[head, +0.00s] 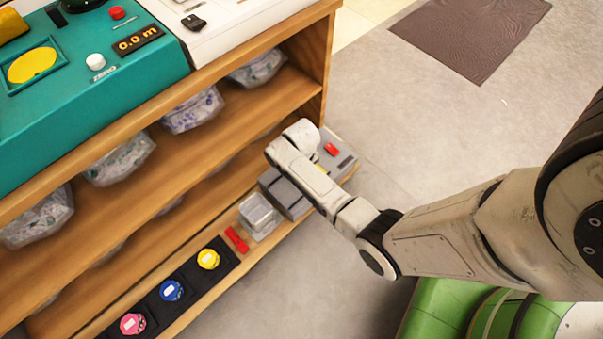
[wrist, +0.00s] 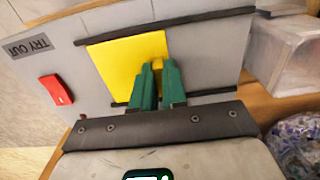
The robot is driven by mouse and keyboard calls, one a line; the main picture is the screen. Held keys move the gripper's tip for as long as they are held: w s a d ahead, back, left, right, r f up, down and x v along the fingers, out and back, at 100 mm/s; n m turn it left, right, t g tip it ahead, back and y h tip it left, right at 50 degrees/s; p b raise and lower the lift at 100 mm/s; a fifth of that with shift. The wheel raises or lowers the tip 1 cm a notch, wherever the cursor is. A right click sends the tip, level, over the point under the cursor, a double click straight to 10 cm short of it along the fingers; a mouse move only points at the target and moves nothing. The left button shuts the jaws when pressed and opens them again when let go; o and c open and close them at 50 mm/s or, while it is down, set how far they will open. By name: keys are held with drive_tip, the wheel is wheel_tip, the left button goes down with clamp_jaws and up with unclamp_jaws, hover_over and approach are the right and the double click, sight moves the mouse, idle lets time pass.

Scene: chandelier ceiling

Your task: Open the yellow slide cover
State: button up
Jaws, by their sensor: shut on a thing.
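The yellow slide cover (wrist: 115,65) is a flat square plate set between two dark rails on a grey panel (wrist: 215,45) in the wrist view. A small yellow knob (wrist: 157,64) stands at its right edge. My gripper (wrist: 158,72) has green fingers closed around this knob. In the head view my arm hides most of the cover, and only a small yellow patch (head: 321,169) shows. The grey box (head: 284,194) sits on the low shelf. What lies under the cover cannot be seen.
A red switch (wrist: 56,90) sits left of the cover, near a "TRY OUT" label (wrist: 30,46). A clear container (head: 259,214) stands beside the box. A red piece (head: 237,239) and a black tray (head: 190,277) with coloured knobs are further along. Open floor (head: 320,270) lies in front.

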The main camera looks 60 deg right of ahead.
sight(282, 196)
clamp_jaws()
drive_tip(key=shift+a, duration=0.1)
drive_tip(key=a+p, duration=0.1)
drive_tip(key=a, duration=0.1)
drive_tip(key=w+a+p, duration=0.1)
drive_tip(key=a, duration=0.2)
drive_tip(key=w+a+p, duration=0.1)
drive_tip(key=a, duration=0.1)
drive_tip(key=shift+a+r, duration=0.1)
drive_tip(key=shift+a, duration=0.05)
drive_tip(key=shift+w+a, duration=0.15)
drive_tip(key=shift+a, duration=0.1)
drive_tip(key=o, duration=0.6)
unclamp_jaws()
